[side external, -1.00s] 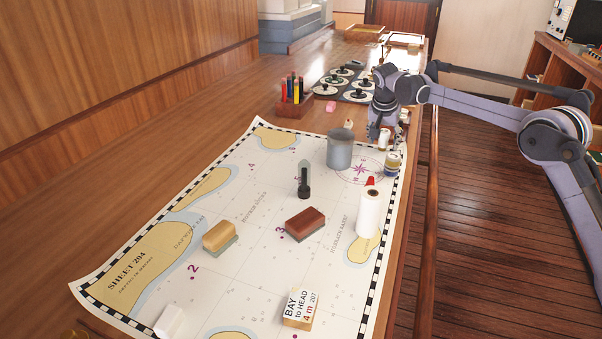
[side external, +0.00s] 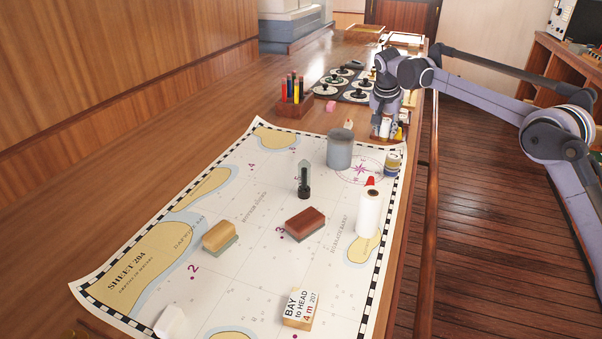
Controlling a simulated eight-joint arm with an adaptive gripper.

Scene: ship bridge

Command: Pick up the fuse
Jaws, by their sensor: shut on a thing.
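My gripper (side external: 384,122) is at the far right part of the table, beyond the chart's upper right corner, pointing down. It is shut on a small whitish cylinder (side external: 386,128) that looks like the fuse. The fingers and the arm hide part of it, so its ends are not clear. It appears to be just above a small brown wooden holder (side external: 378,138).
A grey metal cup (side external: 340,150), a striped tin (side external: 393,163) and a white roll (side external: 369,213) stand on the chart (side external: 210,255) nearby. A pencil block (side external: 294,103) and a tray of dark-knobbed discs (side external: 354,97) are left of my gripper. A rail edges the table.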

